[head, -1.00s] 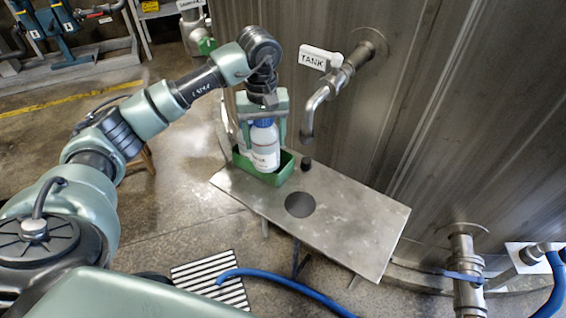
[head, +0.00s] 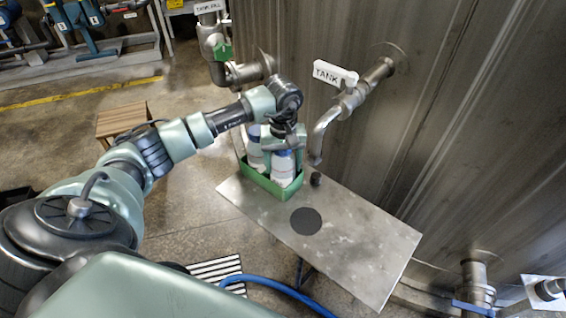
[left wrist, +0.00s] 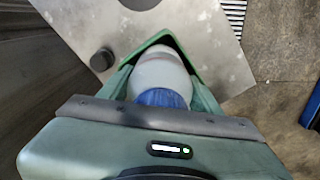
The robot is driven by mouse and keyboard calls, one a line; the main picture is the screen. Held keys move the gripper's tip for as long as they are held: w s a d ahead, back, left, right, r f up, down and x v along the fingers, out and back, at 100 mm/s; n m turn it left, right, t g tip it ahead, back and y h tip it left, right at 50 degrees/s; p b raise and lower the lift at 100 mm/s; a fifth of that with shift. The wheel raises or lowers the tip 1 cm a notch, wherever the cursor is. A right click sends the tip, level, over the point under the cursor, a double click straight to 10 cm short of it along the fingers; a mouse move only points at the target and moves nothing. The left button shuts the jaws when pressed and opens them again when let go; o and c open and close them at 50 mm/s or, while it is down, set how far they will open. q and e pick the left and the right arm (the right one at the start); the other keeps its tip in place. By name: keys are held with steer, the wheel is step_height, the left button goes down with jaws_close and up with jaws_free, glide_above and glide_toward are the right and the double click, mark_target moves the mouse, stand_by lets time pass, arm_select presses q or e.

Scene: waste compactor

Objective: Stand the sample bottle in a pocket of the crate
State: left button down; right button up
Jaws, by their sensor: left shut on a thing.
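The sample bottle (head: 285,170) is white with a blue cap, which shows in the left wrist view (left wrist: 162,98). My left gripper (head: 284,145) is shut on it near the top and holds it roughly upright. The green crate (head: 262,184) stands at the far left end of the metal table. The bottle's lower part is at or inside the crate; whether it rests on the pocket floor cannot be told. Another white bottle (head: 254,150) stands in the crate, to the left of the held one and partly hidden by my gripper. My right gripper is not in view.
The steel table (head: 350,235) has a dark round disc or hole (head: 305,221) and a small black cap (head: 316,180). A bent pipe spout (head: 322,135) labelled TANK juts from the tank wall close to the gripper's right. The table's near right part is bare.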

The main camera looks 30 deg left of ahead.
arm_select(q)
steer(key=shift+w+f, duration=0.1)
steer(key=shift+f, duration=0.15)
steer(key=c, duration=0.7)
jaws_free()
steer(key=shift+f, duration=0.15)
steer(key=shift+c, duration=0.2)
steer(key=o, duration=0.4)
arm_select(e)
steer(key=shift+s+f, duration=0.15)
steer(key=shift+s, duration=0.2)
arm_select(q)
steer(key=shift+r, duration=0.2)
steer(key=shift+r, duration=0.25)
step_height(320, 180, up, 12)
steer(key=shift+f+b, duration=0.2)
steer(key=shift+b, duration=0.7)
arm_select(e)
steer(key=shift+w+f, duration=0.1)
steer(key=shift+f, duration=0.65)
